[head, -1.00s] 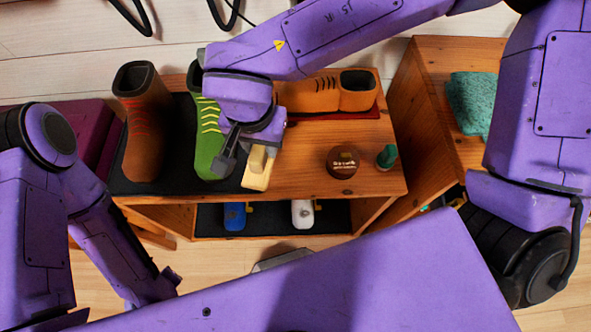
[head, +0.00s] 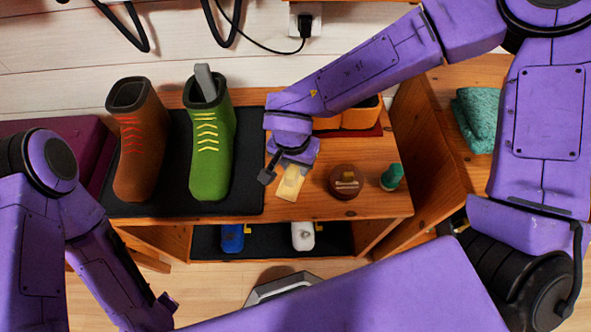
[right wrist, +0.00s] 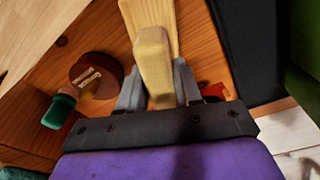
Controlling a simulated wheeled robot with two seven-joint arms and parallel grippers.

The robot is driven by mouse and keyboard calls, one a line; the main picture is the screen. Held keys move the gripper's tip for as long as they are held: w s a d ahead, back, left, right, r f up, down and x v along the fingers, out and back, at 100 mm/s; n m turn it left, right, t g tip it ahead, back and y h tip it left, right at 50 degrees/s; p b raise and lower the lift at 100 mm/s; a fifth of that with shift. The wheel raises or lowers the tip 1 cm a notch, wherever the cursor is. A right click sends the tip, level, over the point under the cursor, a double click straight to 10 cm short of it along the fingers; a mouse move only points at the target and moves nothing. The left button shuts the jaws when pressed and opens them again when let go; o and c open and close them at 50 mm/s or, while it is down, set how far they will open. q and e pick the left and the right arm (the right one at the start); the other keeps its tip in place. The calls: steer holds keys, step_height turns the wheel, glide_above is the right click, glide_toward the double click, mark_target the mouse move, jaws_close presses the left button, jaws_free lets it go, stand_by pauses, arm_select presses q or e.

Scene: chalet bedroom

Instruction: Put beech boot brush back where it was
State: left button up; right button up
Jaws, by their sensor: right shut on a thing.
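The beech boot brush (head: 291,183) is pale wood, in my right gripper (head: 287,166) over the bare wooden bench top, right of the black mat. In the right wrist view the right gripper (right wrist: 158,88) is shut on the brush (right wrist: 153,62), between its two grey fingers. I cannot tell whether the brush touches the bench. My left gripper (head: 165,308) is low at the left, away from the bench; its jaws are not clear.
A green boot (head: 210,150) and a brown boot (head: 137,150) stand on the black mat (head: 245,190). A round brown tin (head: 345,182) and a green-capped bottle (head: 391,177) are right of the brush. Orange shoes (head: 360,116) are behind. Blue and white items sit on the lower shelf.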

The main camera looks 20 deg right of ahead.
step_height(320, 180, down, 3)
steer(key=shift+f+b, duration=0.1)
steer(key=shift+b, duration=0.2)
steer(key=o, duration=1.1)
steer(key=shift+f, duration=0.1)
steer(key=r+p, duration=0.1)
steer(key=r, duration=0.7)
steer(key=s+a+r+p, duration=0.1)
steer(key=r, duration=0.3)
steer(key=shift+r+p, duration=0.15)
steer(key=shift+p, duration=0.15)
